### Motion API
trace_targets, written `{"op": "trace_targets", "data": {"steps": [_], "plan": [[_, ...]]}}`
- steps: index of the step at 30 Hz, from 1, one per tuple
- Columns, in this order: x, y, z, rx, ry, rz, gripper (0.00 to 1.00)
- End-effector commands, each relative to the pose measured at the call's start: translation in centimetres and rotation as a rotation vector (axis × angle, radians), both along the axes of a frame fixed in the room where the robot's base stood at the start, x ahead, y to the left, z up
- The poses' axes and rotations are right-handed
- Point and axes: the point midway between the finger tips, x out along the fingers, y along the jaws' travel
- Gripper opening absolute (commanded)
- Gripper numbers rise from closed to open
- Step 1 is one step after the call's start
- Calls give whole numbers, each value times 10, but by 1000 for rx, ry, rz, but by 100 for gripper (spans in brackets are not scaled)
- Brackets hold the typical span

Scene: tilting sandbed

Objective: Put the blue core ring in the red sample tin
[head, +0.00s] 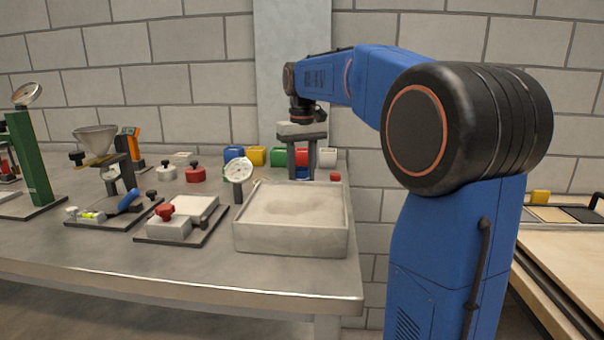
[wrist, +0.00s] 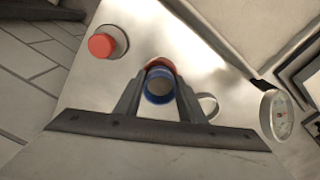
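The blue core ring (wrist: 160,88) sits between the two fingertips of my gripper (wrist: 161,91) in the wrist view, with a finger against each side. In the head view, blue (head: 302,173) also shows low between the fingers of my gripper (head: 302,173), behind the sandbed's far wall. A red curved edge (wrist: 161,65) shows just beyond the ring in the wrist view; I cannot tell whether it is the red sample tin's rim. In the head view a red container (head: 302,156) shows behind the fingers, partly hidden by them.
The sandbed (head: 290,238) stands in front of my gripper. Blue (head: 234,154), yellow (head: 257,156) and white (head: 328,157) containers line the back. A dial gauge (head: 238,170) stands left. A red knob-like piece (head: 335,177) lies right, near the bench edge. A pale ring (wrist: 208,106) lies beside the fingers.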

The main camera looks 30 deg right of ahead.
Motion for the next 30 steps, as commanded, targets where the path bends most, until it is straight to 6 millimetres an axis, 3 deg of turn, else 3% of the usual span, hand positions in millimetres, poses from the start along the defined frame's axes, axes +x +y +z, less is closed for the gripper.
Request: {"op": "trace_targets", "data": {"steps": [1,2,12,18,30], "plan": [[-1,0,-8,5,32,0,54],[-1,0,-3,5,32,0,54],[0,0,67,4,21,0,55],[-1,0,97,4,18,0,55],[-1,0,110,4,18,0,55]]}}
